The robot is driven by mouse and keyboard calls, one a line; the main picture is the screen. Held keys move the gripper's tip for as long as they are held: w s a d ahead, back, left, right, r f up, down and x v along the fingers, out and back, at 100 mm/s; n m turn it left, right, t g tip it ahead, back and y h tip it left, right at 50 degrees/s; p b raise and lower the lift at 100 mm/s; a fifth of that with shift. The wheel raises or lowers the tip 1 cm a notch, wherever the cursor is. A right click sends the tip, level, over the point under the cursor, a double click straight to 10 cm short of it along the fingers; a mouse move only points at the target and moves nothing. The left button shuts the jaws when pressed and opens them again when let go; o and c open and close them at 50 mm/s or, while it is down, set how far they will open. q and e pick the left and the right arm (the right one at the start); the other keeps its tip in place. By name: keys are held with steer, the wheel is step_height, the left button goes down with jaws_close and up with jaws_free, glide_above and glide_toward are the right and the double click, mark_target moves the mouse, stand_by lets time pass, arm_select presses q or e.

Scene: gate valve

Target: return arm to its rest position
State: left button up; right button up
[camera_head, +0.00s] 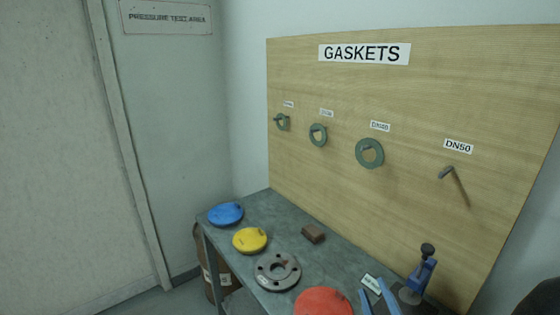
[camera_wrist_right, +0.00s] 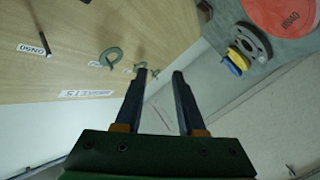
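My right gripper (camera_head: 372,288) shows at the bottom edge of the head view, its two blue fingers apart over the front of the bench. In the right wrist view the gripper (camera_wrist_right: 159,73) is open, with nothing between its dark fingers. My left gripper is in neither view. The wooden gasket board (camera_head: 400,90) has a bare hook (camera_head: 447,172) under the DN50 label. Green ring gaskets hang on the other hooks, the largest gasket (camera_head: 369,153) beside the DN50 hook. In the wrist view the board appears turned over.
The bench (camera_head: 262,208) carries a blue disc (camera_head: 226,213), a yellow disc (camera_head: 250,239), a grey flange (camera_head: 277,271), a red disc (camera_head: 323,302) and a brown block (camera_head: 313,233). A blue tool with a black knob (camera_head: 428,249) stands at its right. A barrel (camera_head: 206,260) is behind it.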

steer(key=s+d+f+m+g+h, duration=0.1)
steer(key=s+f+m+g, duration=0.1)
steer(key=s+f+g, duration=0.3)
steer(key=s+d+f+m+g, duration=0.1)
steer(key=s+f+m+g, duration=0.15)
steer(key=f, duration=0.45)
steer(key=s+a+f+m+g+y, duration=0.25)
steer(key=s+f+g, duration=0.4)
steer(key=s, duration=0.55)
step_height(320, 180, down, 20)
steer(key=s+n+b, duration=0.1)
steer(key=s+b, duration=0.2)
steer(key=s+d+f+g+b, duration=0.1)
steer(key=s+f+g, duration=0.1)
steer(key=s+f, duration=0.9)
steer(key=shift+s+d+f+h, duration=0.35)
steer(key=shift+s+f+h, duration=0.1)
steer(key=shift+f, duration=0.3)
